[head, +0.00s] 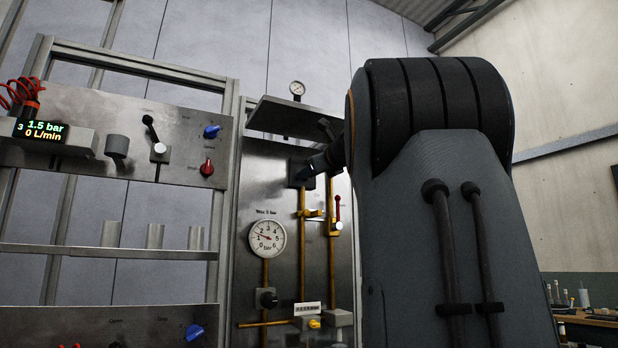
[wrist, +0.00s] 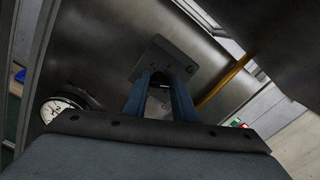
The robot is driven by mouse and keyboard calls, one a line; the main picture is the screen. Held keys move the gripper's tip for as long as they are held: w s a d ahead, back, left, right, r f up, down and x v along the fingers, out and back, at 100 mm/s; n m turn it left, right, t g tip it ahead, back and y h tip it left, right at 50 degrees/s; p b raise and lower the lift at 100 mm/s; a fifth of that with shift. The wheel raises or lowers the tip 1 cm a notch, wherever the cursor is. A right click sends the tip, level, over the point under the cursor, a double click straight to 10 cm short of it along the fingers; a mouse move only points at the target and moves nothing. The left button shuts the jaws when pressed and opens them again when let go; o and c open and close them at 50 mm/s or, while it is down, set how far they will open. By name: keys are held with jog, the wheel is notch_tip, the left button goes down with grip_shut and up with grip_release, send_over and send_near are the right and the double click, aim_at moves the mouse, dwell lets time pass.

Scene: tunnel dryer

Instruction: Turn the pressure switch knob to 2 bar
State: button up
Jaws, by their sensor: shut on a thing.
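The pressure switch, a dark grey box (head: 294,168), is mounted high on the steel panel; it also shows in the wrist view (wrist: 160,58). My gripper (head: 305,173) reaches it from the right. In the wrist view the two blue fingers (wrist: 168,82) end at the underside of the box, shut on its knob. The knob is hidden between the fingertips, so its setting cannot be read. A round white gauge (head: 267,238), marked "bar", sits lower on the panel, with its needle between 1 and 2. It shows partly in the wrist view (wrist: 58,108).
A shelf (head: 296,120) juts out just above the switch. Brass pipes (head: 302,245) and a red-handled valve (head: 338,210) are below and right of it. On the left panel, a display (head: 42,131) reads 1.5 bar and 0 L/min. My arm hides the panel's right side.

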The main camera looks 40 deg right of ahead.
jog(key=n+b, duration=0.3)
jog(key=n, duration=0.5)
jog(key=n+b, duration=0.4)
jog(key=n, duration=0.4)
jog(key=n+b, duration=0.4)
jog(key=n, duration=0.4)
jog(key=shift+f, duration=0.4)
jog(key=shift+n+b, duration=0.3)
jog(key=o, duration=1)
jog(key=shift+o, duration=0.2)
jog(key=b+v, duration=0.2)
jog(key=v, duration=0.5)
jog(key=shift+s+a, duration=0.15)
jog(key=shift+s, duration=0.25)
